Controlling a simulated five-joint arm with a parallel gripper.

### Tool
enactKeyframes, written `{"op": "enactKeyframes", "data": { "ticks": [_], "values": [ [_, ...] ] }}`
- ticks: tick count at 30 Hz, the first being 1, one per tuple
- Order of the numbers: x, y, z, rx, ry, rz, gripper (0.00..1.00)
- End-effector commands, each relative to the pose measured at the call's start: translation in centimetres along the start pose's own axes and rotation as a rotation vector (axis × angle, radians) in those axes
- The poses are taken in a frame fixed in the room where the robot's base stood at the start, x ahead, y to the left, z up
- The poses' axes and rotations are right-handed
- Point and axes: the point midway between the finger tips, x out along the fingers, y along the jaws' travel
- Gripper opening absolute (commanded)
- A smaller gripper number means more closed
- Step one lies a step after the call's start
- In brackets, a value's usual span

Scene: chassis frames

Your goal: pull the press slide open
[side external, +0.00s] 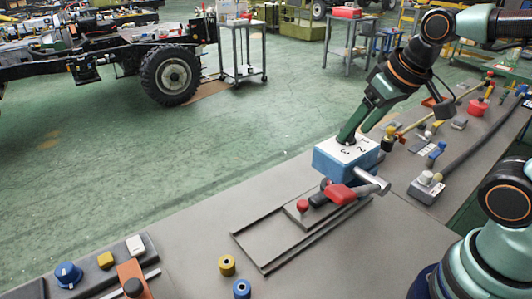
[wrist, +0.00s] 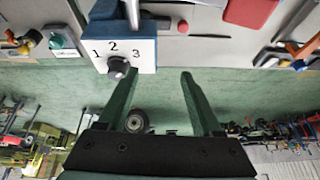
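The press slide looks like a flat grey plate (side external: 296,215) with a small upright red knob (side external: 303,206), lying between two dark rails (side external: 270,258) on the bench. A red and black handle-like piece (side external: 341,194) lies at the plate's far end; I cannot tell whether they touch. My gripper (side external: 350,138) is above the blue box beyond the slide, away from the red knob. In the wrist view my gripper (wrist: 160,74) is open, with nothing between its fingers. Its left finger overlaps the box's numbered face near a dark dial knob (wrist: 117,67).
The blue box (side external: 340,163) has a white face marked 1, 2, 3 and a grey metal cylinder (side external: 372,181) beside it. Several controls sit at both ends.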

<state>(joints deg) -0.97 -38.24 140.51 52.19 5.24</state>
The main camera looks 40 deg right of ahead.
Motion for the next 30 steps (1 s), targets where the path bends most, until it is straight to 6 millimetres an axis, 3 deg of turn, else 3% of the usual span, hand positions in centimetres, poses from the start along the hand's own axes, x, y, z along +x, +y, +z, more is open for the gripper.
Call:
{"op": "enactKeyframes", "data": {
  "ticks": [9,18,30],
  "values": [
    [4.3,-2.9,-1.9,0.346,-0.227,0.043,0.66],
    [9.1,-5.5,-2.2,0.627,-0.382,0.159,0.66],
    [12.1,-6.0,-1.2,0.7,-0.415,0.2,0.66]
  ]
}}
